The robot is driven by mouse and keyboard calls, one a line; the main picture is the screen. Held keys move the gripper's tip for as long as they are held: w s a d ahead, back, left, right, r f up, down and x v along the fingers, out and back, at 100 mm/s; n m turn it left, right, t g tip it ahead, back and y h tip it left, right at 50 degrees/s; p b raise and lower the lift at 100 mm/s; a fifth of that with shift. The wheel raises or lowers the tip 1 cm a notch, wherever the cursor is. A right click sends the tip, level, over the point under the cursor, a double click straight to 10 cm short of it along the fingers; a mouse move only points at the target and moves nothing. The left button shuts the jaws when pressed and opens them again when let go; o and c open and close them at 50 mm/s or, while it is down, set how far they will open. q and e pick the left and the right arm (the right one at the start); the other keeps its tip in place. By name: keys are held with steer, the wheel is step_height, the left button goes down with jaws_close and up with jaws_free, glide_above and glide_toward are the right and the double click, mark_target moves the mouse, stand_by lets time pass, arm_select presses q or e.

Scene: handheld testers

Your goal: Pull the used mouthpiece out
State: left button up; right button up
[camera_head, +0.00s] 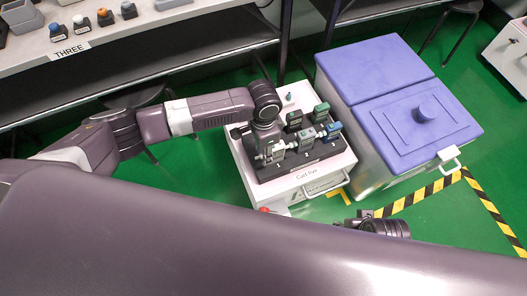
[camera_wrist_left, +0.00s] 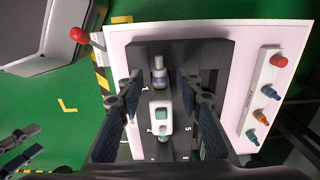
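Several handheld testers (camera_head: 306,137) stand in a dark rack (camera_head: 260,171) on the white cart. My left gripper (camera_head: 268,140) is at the rack's left side. In the left wrist view, my left gripper (camera_wrist_left: 159,84) is open, its fingers on either side of a white tester with a green screen (camera_wrist_left: 160,120). A pale piece with a purple collar (camera_wrist_left: 159,78), which looks like the mouthpiece, shows between the fingers near the number 1. The fingers look apart from it. Part of my right arm's end (camera_head: 385,226) shows low in the head view; its fingers are unclear.
A lidded blue-purple bin (camera_head: 400,100) stands right of the cart (camera_head: 325,178). A shelf (camera_head: 150,45) with small bottles is at the back left. In the left wrist view, a strip with coloured knobs (camera_wrist_left: 262,98) lies right of the rack.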

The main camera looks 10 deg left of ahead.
arm_select(q)
steer(key=shift+f, duration=0.15)
jaws_close()
stand_by(0.5)
